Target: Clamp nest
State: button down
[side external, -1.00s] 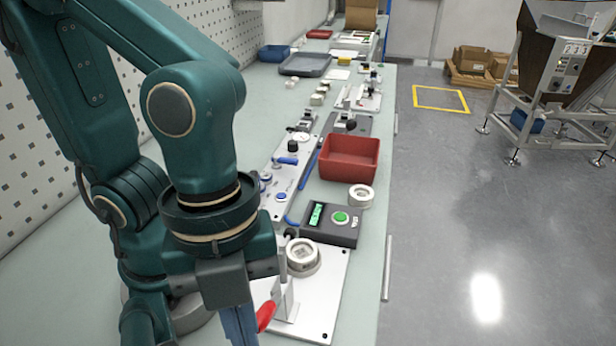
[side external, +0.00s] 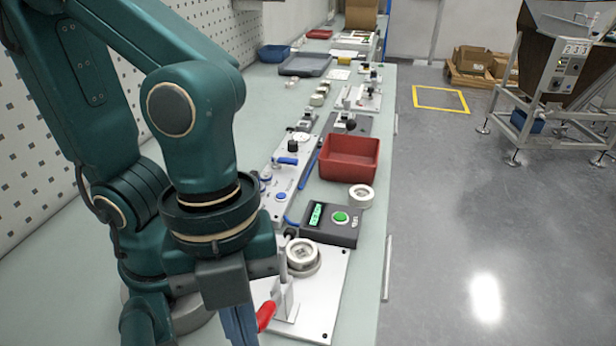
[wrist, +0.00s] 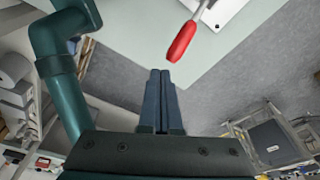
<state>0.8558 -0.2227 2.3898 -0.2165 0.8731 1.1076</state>
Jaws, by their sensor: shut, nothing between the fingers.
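The nest (side external: 302,254) is a round, pale ring-shaped holder on a white base plate (side external: 326,297) near the front of the bench. A toggle clamp with a red handle (side external: 266,316) stands on the plate beside the nest. The red handle also shows in the wrist view (wrist: 182,41), apart from and beyond my fingertips. My gripper (wrist: 160,72) is shut and empty, with its two dark blue fingers together. In the side view its fingers (side external: 240,325) are just left of the red handle, and their tips are cut off by the lower edge.
A black box with a green button and display (side external: 331,224) stands behind the plate. A pale ring (side external: 361,196) and a red bin (side external: 348,157) are farther back. Several fixtures line the bench (side external: 372,250). The floor is open on the right.

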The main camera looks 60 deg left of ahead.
aim_at(260, 315)
jog(key=shift+d+f, duration=0.1)
jog(key=shift+f, duration=1.6)
jog(key=shift+w+a+r, duration=0.3)
jog(key=shift+w+a, duration=0.2)
jog(key=shift+w+a+r, duration=0.25)
jog(key=shift+w+a, duration=0.2)
jog(key=shift+a, duration=0.05)
jog(key=shift+w+a, duration=0.15)
jog(key=shift+a, duration=0.05)
jog(key=shift+w+a+r, duration=0.15)
jog(key=shift+w+a, duration=0.15)
jog(key=shift+a, duration=0.1)
jog(key=shift+s+d+r, duration=0.1)
jog(key=shift+d, duration=0.1)
